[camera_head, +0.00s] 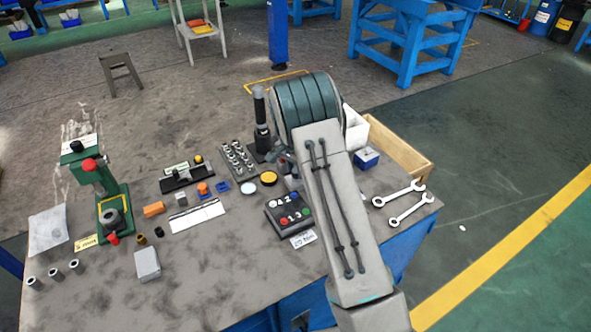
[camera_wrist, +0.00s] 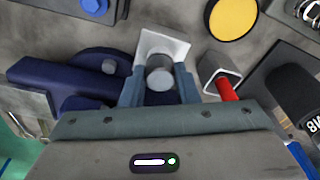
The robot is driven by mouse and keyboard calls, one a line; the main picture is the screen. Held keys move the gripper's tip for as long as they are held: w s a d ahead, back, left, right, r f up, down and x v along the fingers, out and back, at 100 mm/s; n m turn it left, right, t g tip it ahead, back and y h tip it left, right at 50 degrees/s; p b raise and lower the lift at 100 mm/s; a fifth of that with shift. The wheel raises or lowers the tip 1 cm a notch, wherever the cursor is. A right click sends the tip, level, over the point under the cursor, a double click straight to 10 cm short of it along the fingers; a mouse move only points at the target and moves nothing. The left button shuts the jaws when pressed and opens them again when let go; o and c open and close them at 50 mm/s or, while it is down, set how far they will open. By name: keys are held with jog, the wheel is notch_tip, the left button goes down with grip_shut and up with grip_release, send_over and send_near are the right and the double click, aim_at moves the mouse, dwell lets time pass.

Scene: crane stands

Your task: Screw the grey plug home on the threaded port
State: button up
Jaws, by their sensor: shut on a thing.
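My gripper (camera_wrist: 158,88) shows in the wrist view, with its two blue-grey fingers closed on the sides of a round grey piece, which looks like the grey plug (camera_wrist: 160,77). A pale grey angled block (camera_wrist: 165,44) sits right behind the plug. I cannot tell a threaded port apart from these parts, and any thread is hidden. I cannot tell whether the plug is seated. In the head view my arm covers most of the spot where the gripper works.
A dark blue fixture (camera_wrist: 45,78) lies close left of the fingers. A hollow grey piece with a red handle (camera_wrist: 227,90) and a black cylinder (camera_wrist: 292,92) are close right. In the head view, a button box (camera_head: 288,212) and wrenches (camera_head: 399,194) are near my arm.

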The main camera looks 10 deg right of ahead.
jog(key=m, duration=0.5)
jog(key=shift+a+g, duration=0.1)
jog(key=shift+g, duration=0.2)
jog(key=m+p, duration=0.1)
jog(key=m, duration=0.4)
jog(key=shift+w+g, duration=0.15)
jog(key=shift+g, duration=0.15)
jog(key=shift+m, duration=0.3)
jog(key=m+p, duration=0.1)
jog(key=m, duration=0.3)
jog(key=shift+g, duration=0.3)
jog(key=shift+m, duration=0.4)
